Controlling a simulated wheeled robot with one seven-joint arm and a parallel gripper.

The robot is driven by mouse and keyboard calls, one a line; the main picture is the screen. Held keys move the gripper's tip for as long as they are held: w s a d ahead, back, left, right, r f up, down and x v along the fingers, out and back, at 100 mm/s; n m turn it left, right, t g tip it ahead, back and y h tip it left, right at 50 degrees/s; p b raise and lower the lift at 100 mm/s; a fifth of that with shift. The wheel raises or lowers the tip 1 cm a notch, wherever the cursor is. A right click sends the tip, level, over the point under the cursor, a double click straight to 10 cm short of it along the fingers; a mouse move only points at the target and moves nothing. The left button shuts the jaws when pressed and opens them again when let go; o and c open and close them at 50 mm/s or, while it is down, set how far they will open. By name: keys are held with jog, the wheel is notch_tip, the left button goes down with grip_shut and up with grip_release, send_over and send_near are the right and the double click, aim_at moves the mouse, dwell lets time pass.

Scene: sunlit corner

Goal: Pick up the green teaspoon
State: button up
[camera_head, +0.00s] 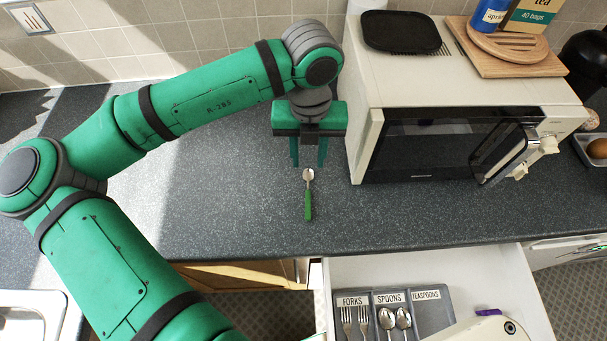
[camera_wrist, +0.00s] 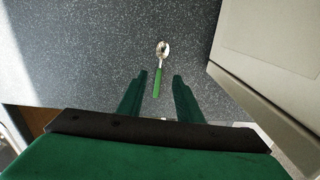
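The green teaspoon (camera_head: 308,198) lies flat on the dark speckled counter, its silver bowl toward the back and its green handle toward the front edge. In the wrist view the teaspoon (camera_wrist: 158,72) lies just beyond my fingertips, with the handle end near the gap between them. My gripper (camera_head: 309,164) points down above the counter, close behind the spoon's bowl in the head view. Its two green fingers are apart with nothing between them; they also show in the wrist view (camera_wrist: 160,76).
A microwave (camera_head: 450,140) stands close to the right of my gripper. Below the counter edge (camera_head: 240,255), an open drawer holds a cutlery tray (camera_head: 433,317) labelled forks, spoons and teaspoons, with forks and spoons in it. The counter around the teaspoon is clear.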

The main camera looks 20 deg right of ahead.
send_over(308, 188)
jog(key=f, duration=0.4)
jog(key=shift+w+d+f, duration=0.1)
jog(key=shift+w+f, duration=0.15)
jog(key=shift+w, duration=0.15)
jog(key=f, duration=0.4)
jog(key=shift+s+f, duration=0.15)
jog(key=shift+s, duration=0.25)
jog(key=shift+f, duration=0.7)
grip_shut()
